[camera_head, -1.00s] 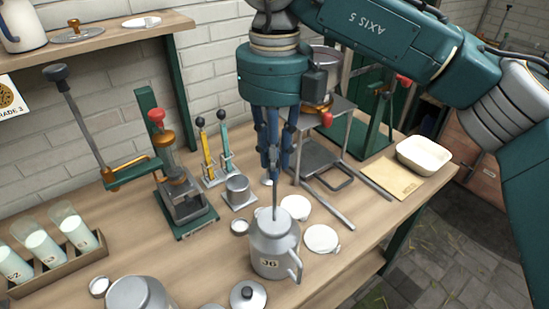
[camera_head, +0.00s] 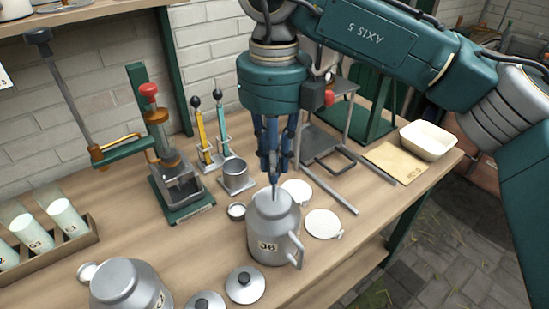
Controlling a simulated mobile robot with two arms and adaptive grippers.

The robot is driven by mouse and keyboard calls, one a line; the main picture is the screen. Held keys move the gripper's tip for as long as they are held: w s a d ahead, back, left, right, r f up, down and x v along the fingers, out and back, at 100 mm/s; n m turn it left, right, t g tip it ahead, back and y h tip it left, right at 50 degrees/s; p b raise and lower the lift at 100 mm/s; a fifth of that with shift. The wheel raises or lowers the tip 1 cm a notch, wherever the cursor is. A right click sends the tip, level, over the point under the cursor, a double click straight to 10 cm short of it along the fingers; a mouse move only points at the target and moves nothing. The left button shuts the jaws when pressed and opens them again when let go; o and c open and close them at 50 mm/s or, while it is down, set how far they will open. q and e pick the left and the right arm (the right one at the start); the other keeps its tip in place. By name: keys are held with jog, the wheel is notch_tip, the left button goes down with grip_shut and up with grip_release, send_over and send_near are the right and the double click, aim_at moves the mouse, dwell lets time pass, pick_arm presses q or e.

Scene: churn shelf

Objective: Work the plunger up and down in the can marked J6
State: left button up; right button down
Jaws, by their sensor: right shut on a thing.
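The metal can marked J6 (camera_head: 275,230) stands upright on the wooden bench, its side handle toward the right. The plunger's thin rod (camera_head: 274,194) rises from the can's open mouth; its lower end is hidden inside. My right gripper (camera_head: 274,177) points straight down over the can and is shut on the upper part of the plunger rod. Only a short length of rod shows between the fingers and the can's mouth. My left gripper is not in view.
Another metal can (camera_head: 125,285) and loose lids (camera_head: 245,285) stand at the front. White discs (camera_head: 322,223) lie right of J6. A bottle rack (camera_head: 65,240) is at left.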

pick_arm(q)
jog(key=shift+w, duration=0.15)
pick_arm(e)
jog(key=shift+a+r, duration=0.1)
jog(key=shift+r, duration=0.05)
jog(key=shift+r+p, duration=0.3)
notch_tip(320, 180, up, 2)
jog(key=shift+r+p, duration=0.25)
jog(key=shift+p, duration=0.7)
notch_tip(320, 180, up, 6)
jog(key=p, duration=0.4)
pick_arm(q)
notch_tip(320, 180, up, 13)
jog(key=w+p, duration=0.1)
jog(key=p, duration=0.5)
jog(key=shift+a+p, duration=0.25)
jog(key=shift+p, duration=0.15)
pick_arm(e)
notch_tip(320, 180, up, 9)
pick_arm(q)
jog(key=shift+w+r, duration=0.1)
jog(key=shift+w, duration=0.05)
pick_arm(e)
jog(key=shift+f, duration=0.15)
